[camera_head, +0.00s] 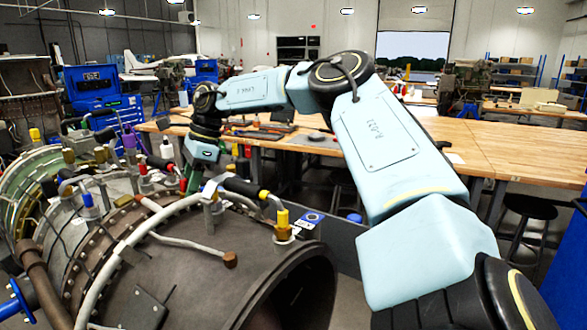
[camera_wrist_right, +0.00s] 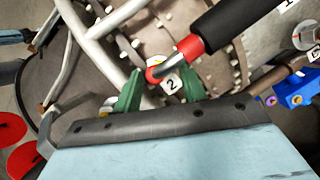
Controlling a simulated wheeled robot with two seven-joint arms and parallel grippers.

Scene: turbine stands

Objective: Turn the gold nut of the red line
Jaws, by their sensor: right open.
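My right gripper (camera_head: 190,180) points down over the turbine engine (camera_head: 215,255), and its green fingers also show in the right wrist view (camera_wrist_right: 160,90). They are open, one on each side of a line with a red end (camera_wrist_right: 153,75), a bare metal stretch and a red band (camera_wrist_right: 190,47) below a black sleeve (camera_wrist_right: 225,22). A white tag marked 2 (camera_wrist_right: 171,85) sits beside this line between the fingers. I cannot tell whether the fingers touch the line. The gold nut of this line cannot be made out clearly. My left gripper is not in view.
A thick pale pipe (camera_head: 110,262) curves across the engine near the gripper. A yellow-capped fitting (camera_head: 283,222) and other capped lines stand up around it. A long wooden workbench (camera_head: 480,145) is behind my right arm, with a black stool (camera_head: 528,207) in front.

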